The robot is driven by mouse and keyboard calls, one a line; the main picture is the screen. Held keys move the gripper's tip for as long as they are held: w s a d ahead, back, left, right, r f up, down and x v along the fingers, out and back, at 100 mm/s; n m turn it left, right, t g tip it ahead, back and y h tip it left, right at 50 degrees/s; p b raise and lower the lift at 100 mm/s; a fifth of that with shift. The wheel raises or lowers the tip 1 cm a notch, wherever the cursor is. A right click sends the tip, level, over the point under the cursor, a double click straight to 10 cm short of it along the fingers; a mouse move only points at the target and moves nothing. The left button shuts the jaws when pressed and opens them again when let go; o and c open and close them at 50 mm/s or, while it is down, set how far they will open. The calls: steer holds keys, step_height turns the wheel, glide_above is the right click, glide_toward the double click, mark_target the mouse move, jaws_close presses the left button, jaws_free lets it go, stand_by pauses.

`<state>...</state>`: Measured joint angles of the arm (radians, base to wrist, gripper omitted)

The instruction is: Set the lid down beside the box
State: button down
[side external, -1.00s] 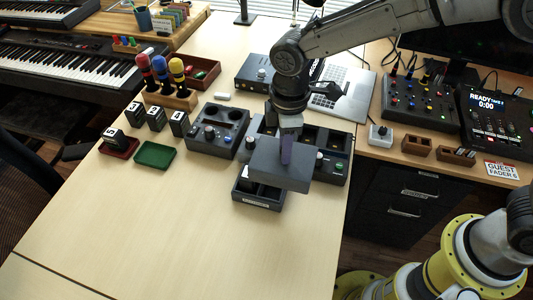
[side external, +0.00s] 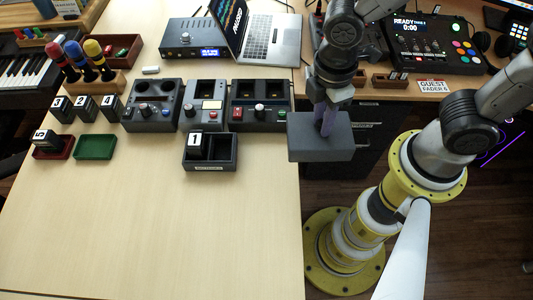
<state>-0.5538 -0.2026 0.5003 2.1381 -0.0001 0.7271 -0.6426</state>
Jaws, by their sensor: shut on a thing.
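The lid (side external: 309,136) is a flat dark grey slab, held roughly level by my gripper (side external: 327,122), which is shut on the purple grip on its top. They are in the air to the right of the box, at the table's right edge, and most of the lid shows against the dark area beyond it. The box (side external: 209,166) is open, dark grey, with a pale label on its front. A block marked 1 (side external: 195,141) stands in its left compartment; the right compartment looks empty. The lid's underside is hidden.
A green tray (side external: 95,147) and a red tray (side external: 66,152) holding a block marked 5 lie left. The table (side external: 170,230) is bare in front of the box. A laptop (side external: 272,40) stands behind.

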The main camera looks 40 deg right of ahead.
mark_target(296, 123)
steer(key=shift+s+d+f, duration=0.1)
steer(key=shift+s+d, duration=0.7)
steer(key=shift+s, duration=0.25)
steer(key=w+a+f, duration=0.1)
steer(key=w, duration=0.1)
steer(key=w+a+f, duration=0.1)
steer(key=w, duration=0.1)
steer(key=w+a+f, duration=0.1)
steer(key=w+a, duration=0.1)
steer(key=w, duration=0.1)
steer(key=shift+f, duration=0.1)
steer(key=shift+w+a+f, duration=0.5)
steer(key=shift+w+f, duration=0.35)
steer(key=shift+f, duration=0.7)
steer(key=shift+w+a+f, duration=0.5)
steer(key=shift+w+f, duration=0.4)
steer(key=shift+f, duration=0.7)
steer(key=shift+w+a+f, duration=0.5)
steer(key=shift+w+f, duration=0.35)
steer(key=shift+f, duration=0.7)
steer(key=shift+f, duration=0.2)
steer(key=c, duration=0.7)
jaws_free()
steer(key=shift+r, duration=0.1)
